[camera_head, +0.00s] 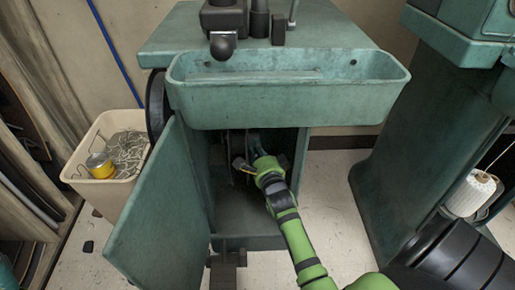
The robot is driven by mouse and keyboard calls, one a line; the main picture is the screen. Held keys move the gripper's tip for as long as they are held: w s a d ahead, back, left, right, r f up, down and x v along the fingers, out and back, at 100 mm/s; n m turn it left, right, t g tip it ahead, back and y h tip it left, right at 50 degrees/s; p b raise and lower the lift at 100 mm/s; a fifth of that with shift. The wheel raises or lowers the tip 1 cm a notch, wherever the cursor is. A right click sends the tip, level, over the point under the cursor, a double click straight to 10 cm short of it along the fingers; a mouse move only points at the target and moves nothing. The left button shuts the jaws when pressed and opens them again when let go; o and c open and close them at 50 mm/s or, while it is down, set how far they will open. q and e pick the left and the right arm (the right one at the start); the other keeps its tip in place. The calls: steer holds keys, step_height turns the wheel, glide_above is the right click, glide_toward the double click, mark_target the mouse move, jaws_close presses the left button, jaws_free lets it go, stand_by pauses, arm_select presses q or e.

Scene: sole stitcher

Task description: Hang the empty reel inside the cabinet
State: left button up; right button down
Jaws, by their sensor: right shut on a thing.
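The teal cabinet (250,215) stands below the machine's trough, with its door (158,215) swung open to the left. My right gripper (250,160) is reached inside the upper part of the cabinet, at the end of the green and black arm from the lower right. It is shut on the empty reel (236,150), which shows as a thin, dim disc edge inside. The gripper and the trough's shadow hide much of the reel. I cannot tell whether the reel is on a hanger or only held. My left gripper is not in view.
A teal trough (290,103) juts out above the cabinet opening. A beige bin (112,190) with a yellow can (101,165) and tangled wire stands left of the door. A white spool (470,193) sits in the machine at right. Floor is clear between the machines.

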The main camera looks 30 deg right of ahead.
steer(key=shift+f, duration=0.15)
stand_by(0.8)
steer(key=c, duration=1.2)
jaws_free()
steer(key=shift+c, duration=0.2)
steer(key=shift+f, duration=0.2)
